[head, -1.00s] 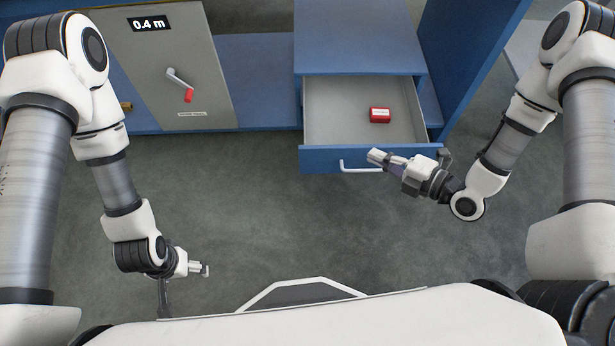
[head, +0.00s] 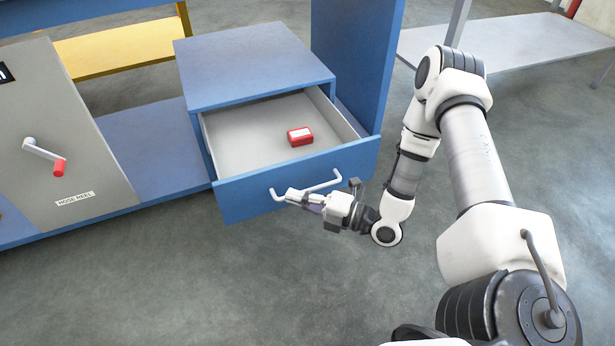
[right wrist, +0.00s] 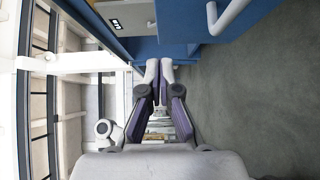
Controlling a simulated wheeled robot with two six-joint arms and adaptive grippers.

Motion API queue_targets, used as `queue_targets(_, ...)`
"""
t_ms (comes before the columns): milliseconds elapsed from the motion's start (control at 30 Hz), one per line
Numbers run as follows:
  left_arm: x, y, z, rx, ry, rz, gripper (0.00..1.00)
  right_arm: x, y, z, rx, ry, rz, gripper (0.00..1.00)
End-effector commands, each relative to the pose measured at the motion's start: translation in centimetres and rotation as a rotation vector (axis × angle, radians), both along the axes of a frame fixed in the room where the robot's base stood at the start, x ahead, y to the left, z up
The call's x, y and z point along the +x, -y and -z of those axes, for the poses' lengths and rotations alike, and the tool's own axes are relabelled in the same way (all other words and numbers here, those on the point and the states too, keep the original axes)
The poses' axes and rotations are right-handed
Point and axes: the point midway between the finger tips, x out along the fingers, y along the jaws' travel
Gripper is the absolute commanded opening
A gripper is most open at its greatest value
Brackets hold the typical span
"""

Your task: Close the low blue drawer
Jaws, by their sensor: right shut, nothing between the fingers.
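The low blue drawer (head: 300,178) stands pulled out of its blue cabinet (head: 252,62) in the head view. A red box with a pale label (head: 300,136) lies inside it. A white bar handle (head: 307,184) is on the drawer front, and a white handle also shows at the top of the right wrist view (right wrist: 228,16). My right gripper (head: 291,195) is shut and empty, in front of the drawer front and close to the left part of the handle. I cannot tell whether it touches. My left gripper is out of view.
A grey panel (head: 50,140) with a red-tipped crank (head: 46,157) stands to the left. A blue upright panel (head: 355,60) rises right of the cabinet. The grey floor (head: 250,290) in front is clear. A grey table (head: 500,42) stands at the back right.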

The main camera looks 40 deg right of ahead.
Motion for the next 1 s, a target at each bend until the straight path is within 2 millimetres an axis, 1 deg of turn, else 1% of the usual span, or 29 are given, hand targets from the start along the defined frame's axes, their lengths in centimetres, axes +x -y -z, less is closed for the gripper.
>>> queue_targets(33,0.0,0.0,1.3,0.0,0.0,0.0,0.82,1.0,-0.7,0.6,-0.002,0.003,-0.006,0.0)
queue_targets(200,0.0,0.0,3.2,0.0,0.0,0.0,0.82,4.1,-2.7,0.6,-0.003,0.003,-0.006,0.0)
queue_targets(300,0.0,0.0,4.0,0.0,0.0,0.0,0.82,6.0,-2.0,0.4,-0.002,0.005,0.0,0.0)
queue_targets(400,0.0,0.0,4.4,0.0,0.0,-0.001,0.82,7.2,-1.7,0.3,-0.001,0.002,0.0,0.0)
queue_targets(533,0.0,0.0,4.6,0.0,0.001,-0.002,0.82,7.8,-1.5,0.1,0.0,-0.001,0.0,0.0)
queue_targets(867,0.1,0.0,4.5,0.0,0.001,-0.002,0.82,7.9,-1.5,0.1,0.0,-0.001,0.0,0.0)
queue_targets(1000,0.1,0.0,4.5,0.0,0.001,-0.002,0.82,8.4,-1.4,0.1,-0.001,0.0,0.0,0.0)
